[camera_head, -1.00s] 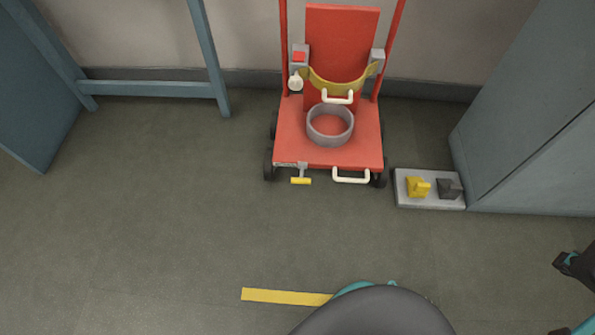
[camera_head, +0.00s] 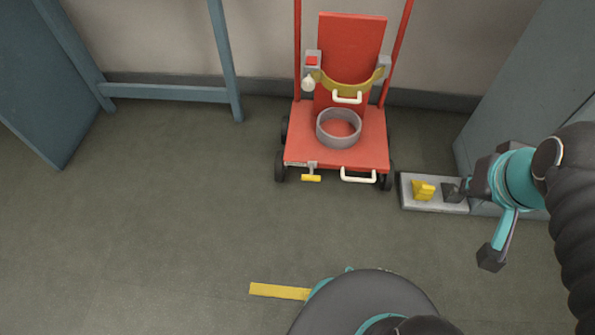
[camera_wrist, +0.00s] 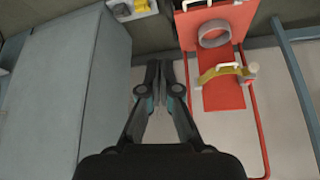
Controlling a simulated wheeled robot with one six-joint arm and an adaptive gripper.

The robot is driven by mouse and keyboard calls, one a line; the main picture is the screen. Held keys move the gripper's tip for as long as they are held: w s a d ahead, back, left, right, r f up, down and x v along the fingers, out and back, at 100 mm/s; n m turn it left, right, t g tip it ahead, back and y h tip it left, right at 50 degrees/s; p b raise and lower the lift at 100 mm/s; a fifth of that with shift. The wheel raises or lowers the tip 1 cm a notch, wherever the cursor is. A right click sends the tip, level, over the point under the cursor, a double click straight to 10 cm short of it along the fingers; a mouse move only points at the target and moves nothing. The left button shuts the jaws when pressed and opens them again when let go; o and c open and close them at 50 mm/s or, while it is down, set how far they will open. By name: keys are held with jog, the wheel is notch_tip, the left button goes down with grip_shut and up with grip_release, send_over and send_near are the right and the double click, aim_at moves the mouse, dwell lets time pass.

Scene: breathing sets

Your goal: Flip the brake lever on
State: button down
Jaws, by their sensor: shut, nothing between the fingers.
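A small yellow T-shaped lever (camera_head: 311,178), which looks like the brake lever, is at the front left edge of the red cart (camera_head: 297,154) in the head view. Its handle sticks out low in front of the cart. I do not make it out in the wrist view. My gripper (camera_wrist: 162,68) is shut and empty in the wrist view, over the floor and wall between the cabinet and the cart. In the head view my arm is raised at the right, well apart from the lever.
A pale plate (camera_head: 432,207) with a yellow block (camera_head: 423,190) and a dark block (camera_head: 452,192) lies right of the cart. A grey cabinet (camera_head: 510,100) stands behind it. A grey ring (camera_head: 339,128) sits on the cart.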

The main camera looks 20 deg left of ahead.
jog(key=w+a+n+g, duration=0.2)
jog(key=w+a+n, duration=0.4)
jog(key=w, duration=0.5)
jog(key=n+g+p, duration=0.2)
jog(key=n+g, duration=0.4)
jog(key=n, duration=0.9)
send_over(311, 178)
jog(key=w+a, duration=0.1)
jog(key=w, duration=0.3)
jog(key=w+f+x, duration=0.1)
jog(key=w+x, duration=0.2)
jog(key=x, duration=1)
jog(key=w+x, duration=0.2)
jog(key=x, duration=1)
jog(key=shift+f, duration=0.15)
jog(key=x, duration=1.4)
jog(key=shift+w+d+f, duration=0.15)
jog(key=shift+w+d, duration=0.05)
jog(key=shift+d, duration=0.1)
